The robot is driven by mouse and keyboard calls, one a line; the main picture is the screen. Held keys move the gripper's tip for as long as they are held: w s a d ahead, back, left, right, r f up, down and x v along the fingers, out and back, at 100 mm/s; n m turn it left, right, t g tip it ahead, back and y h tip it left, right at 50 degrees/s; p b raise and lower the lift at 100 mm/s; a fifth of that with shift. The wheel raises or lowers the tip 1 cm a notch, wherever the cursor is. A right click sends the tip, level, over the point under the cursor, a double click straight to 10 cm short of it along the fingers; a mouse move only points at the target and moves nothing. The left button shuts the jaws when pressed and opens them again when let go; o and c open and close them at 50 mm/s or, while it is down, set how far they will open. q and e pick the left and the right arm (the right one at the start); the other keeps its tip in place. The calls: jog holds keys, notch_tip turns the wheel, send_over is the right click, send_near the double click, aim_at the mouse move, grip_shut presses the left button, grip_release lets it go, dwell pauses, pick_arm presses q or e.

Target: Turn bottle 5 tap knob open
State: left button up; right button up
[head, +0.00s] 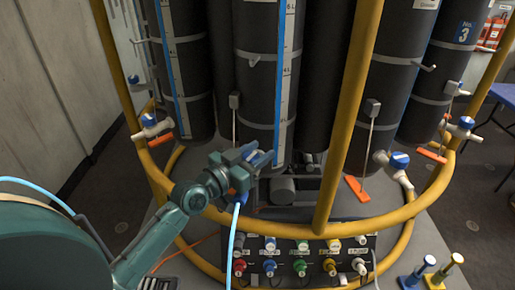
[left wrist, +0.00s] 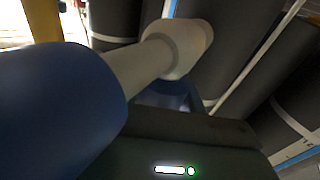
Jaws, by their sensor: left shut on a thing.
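My left gripper (head: 258,160) is at the foot of the front middle black bottle (head: 262,85), whose number I cannot read. It is shut on the blue tap knob there, which its fingers largely hide. In the left wrist view, a large blue cylinder (left wrist: 55,105) on a pale stem with a white collar (left wrist: 178,48) passes close beside the dark gripper body (left wrist: 190,140). The grip itself is hard to make out there. A light-blue hose (head: 236,235) hangs from a blue fitting below the gripper. My right gripper is not in view.
A yellow tubular frame (head: 350,110) rings the bottles, with one post right of my gripper. Other blue-knobbed taps are at left (head: 149,121) and right (head: 400,160). A panel of coloured connectors (head: 300,252) stands below. Orange tags (head: 357,189) hang near the taps.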

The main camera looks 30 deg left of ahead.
pick_arm(q)
jog(key=shift+y, duration=0.3)
jog(key=o, duration=1)
jog(key=shift+b+v, duration=1.5)
jog(key=shift+v, duration=5.1)
